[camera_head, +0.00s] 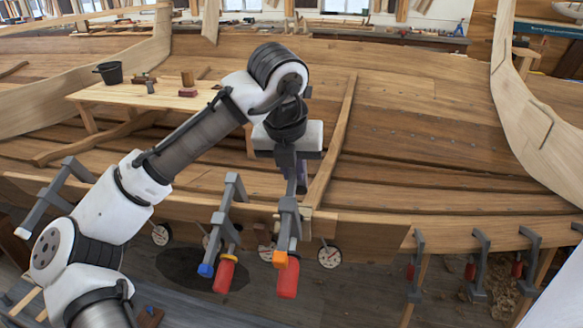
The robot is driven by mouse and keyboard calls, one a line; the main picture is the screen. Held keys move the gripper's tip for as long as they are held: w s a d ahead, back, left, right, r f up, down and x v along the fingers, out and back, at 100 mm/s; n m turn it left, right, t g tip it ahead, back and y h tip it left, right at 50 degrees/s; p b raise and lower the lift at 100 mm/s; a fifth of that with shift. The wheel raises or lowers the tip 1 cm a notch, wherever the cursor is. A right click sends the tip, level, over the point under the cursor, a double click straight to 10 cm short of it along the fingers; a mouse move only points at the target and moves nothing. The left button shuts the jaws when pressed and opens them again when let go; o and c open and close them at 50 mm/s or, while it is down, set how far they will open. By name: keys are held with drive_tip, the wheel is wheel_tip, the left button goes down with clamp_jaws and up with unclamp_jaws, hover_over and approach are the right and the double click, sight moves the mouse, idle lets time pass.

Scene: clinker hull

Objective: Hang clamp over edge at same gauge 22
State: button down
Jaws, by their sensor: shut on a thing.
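My gripper (297,184) points down at the hull's near edge and is shut on a grey clamp (289,218) with an orange pad and a red handle. The clamp hangs upright in front of the top plank edge (355,217); I cannot tell whether it rests on the edge. A second clamp (226,218), with a blue pad and red handle, is over the edge just to the left. Round white gauges hang below the edge: one at the left (160,235), one right of the held clamp (328,256), and others partly hidden behind the clamps. Their numbers are too small to read.
More clamps sit along the edge, one at the left (55,195) and several at the right (479,262). A bench (140,97) inside the hull carries a black bucket (109,72) and small tools. The edge between the right gauge and the right clamps is clear.

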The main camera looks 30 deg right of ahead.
drive_tip(key=shift+b+x, duration=2.7)
drive_tip(key=shift+x, duration=0.45)
drive_tip(key=shift+b+x, duration=0.45)
drive_tip(key=shift+x, duration=1.75)
drive_tip(key=shift+w+d+f, duration=0.1)
drive_tip(key=shift+w+f, duration=0.05)
drive_tip(key=shift+f, duration=0.1)
drive_tip(key=c, duration=1.4)
unclamp_jaws()
drive_tip(key=shift+f, duration=0.1)
drive_tip(key=shift+o, duration=0.2)
drive_tip(key=v, duration=1.4)
drive_tip(key=shift+b, duration=0.35)
